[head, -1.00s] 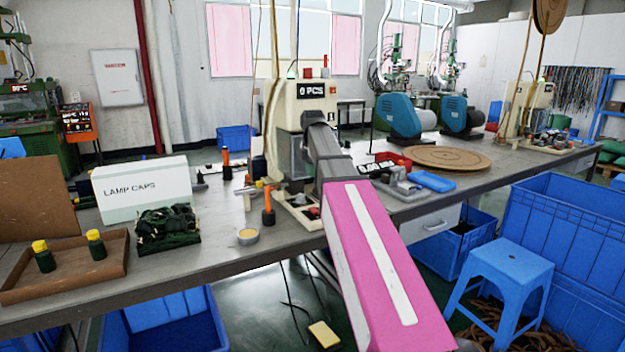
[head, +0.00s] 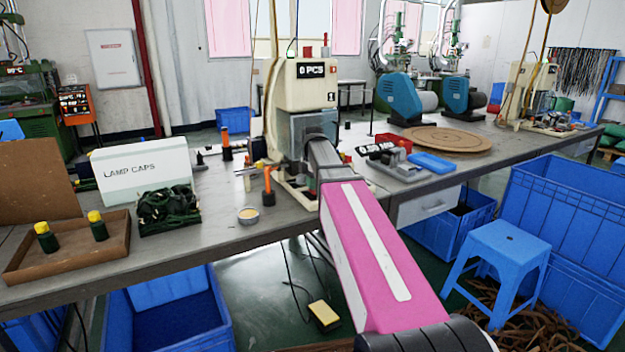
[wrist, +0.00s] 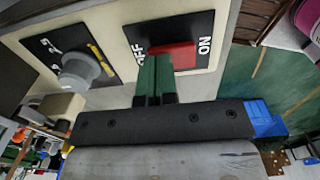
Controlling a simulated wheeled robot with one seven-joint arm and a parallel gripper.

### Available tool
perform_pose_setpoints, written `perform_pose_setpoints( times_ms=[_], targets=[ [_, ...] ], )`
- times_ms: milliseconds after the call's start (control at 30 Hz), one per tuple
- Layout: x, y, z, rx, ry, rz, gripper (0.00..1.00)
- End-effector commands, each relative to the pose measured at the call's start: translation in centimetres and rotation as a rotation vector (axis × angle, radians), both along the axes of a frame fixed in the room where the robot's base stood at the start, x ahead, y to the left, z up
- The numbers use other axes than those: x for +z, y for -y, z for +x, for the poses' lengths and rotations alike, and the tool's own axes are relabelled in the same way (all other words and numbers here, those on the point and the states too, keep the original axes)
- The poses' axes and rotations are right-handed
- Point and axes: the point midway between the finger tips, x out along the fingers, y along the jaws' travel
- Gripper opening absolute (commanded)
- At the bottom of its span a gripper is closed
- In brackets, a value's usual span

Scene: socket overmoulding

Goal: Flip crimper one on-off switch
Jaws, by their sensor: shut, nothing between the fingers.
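Crimper one (head: 305,92), a cream machine with a "0 PCS" display, stands on the bench in the head view. In the wrist view its on-off switch (wrist: 180,57) is a red rocker on a black plate, with OFF at the left and ON at the right. My gripper (wrist: 153,68) is shut and empty, its green fingers together in front of the OFF side and hiding part of the rocker and lettering. I cannot tell whether they touch it. In the head view my pink arm reaches the machine's front, and the switch is not visible there.
A grey knob (wrist: 82,70) on a numbered black plate sits left of the switch. An orange-handled tool (head: 268,185) and a small round tin (head: 248,215) stand left of the machine. A blue tray (head: 432,163) lies to the right. A blue stool (head: 505,255) stands in front of the bench.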

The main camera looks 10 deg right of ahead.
Motion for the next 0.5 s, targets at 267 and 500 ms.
perform_pose_setpoints(
  times_ms=[267, 500],
  targets=[
    [-0.03, 0.00, 0.01, 0.000, 0.000, 0.000, 0.00],
    [-0.40, -0.04, 0.08, 0.000, -0.001, 0.000, 0.00]
  ],
)
